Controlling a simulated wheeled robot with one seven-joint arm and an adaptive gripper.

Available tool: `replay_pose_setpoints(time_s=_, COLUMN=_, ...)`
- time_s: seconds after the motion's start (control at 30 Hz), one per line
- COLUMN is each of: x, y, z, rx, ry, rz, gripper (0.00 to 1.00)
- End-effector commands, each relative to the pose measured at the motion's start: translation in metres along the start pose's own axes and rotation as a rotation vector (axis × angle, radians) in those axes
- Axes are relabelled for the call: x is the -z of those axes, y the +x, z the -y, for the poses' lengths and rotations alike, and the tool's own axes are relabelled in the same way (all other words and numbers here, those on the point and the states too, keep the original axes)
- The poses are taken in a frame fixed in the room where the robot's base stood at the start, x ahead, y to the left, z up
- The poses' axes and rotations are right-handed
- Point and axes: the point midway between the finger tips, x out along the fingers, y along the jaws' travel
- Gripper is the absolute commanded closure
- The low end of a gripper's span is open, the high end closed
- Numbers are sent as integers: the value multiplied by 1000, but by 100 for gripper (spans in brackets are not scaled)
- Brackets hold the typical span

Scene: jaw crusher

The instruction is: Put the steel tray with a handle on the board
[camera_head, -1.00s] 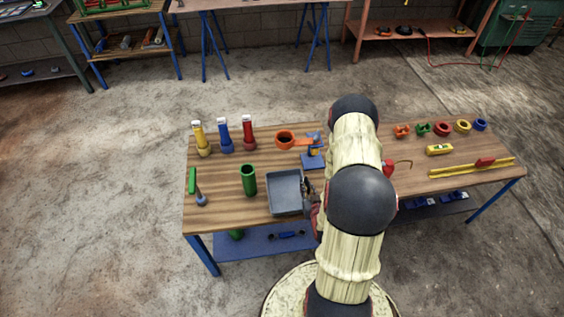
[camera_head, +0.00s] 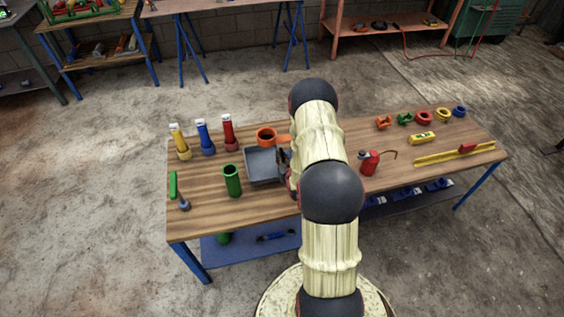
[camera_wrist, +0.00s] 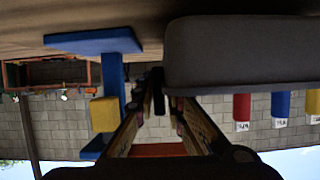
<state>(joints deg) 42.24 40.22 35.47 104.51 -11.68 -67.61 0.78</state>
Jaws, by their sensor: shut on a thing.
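The steel tray (camera_head: 264,180) is grey, square and shallow, right of the green cup in the head view. My gripper (camera_head: 286,160) is at its right side, partly hidden by my arm, and is shut on its handle. The wrist view is upside down; there the tray's dark side (camera_wrist: 240,60) fills the upper right beside my gripper (camera_wrist: 157,90). The tray looks level and held a little above the table, though the gap is hard to judge. I cannot pick out a separate board; a blue plate (camera_wrist: 92,40) with a blue post shows in the wrist view.
Behind the tray is an orange mug-like piece (camera_head: 267,136). The green cup (camera_head: 232,181) stands close left. Yellow, blue and red bottles (camera_head: 228,134) line the back left. A red oil can (camera_head: 369,164) stands right of my arm. The wooden tabletop (camera_head: 265,212) is clear in front.

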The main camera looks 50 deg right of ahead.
Motion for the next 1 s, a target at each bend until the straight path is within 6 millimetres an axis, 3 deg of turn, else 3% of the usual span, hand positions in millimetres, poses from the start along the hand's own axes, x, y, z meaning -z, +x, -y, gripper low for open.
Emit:
replay_pose_setpoints(time_s=0.1, x=-16, y=7, z=0, rx=0, ry=0, rz=-2, gripper=100)
replay_pose_setpoints(time_s=0.5, x=-20, y=9, z=-1, rx=0, ry=0, rz=-4, gripper=100)
replay_pose_setpoints(time_s=0.53, x=-20, y=8, z=0, rx=0, ry=0, rz=-1, gripper=87)
replay_pose_setpoints(time_s=0.6, x=-20, y=8, z=0, rx=0, ry=0, rz=-1, gripper=83)
replay_pose_setpoints(time_s=0.83, x=-20, y=8, z=0, rx=0, ry=0, rz=-1, gripper=70)
replay_pose_setpoints(time_s=1.0, x=-20, y=8, z=0, rx=0, ry=0, rz=-1, gripper=70)
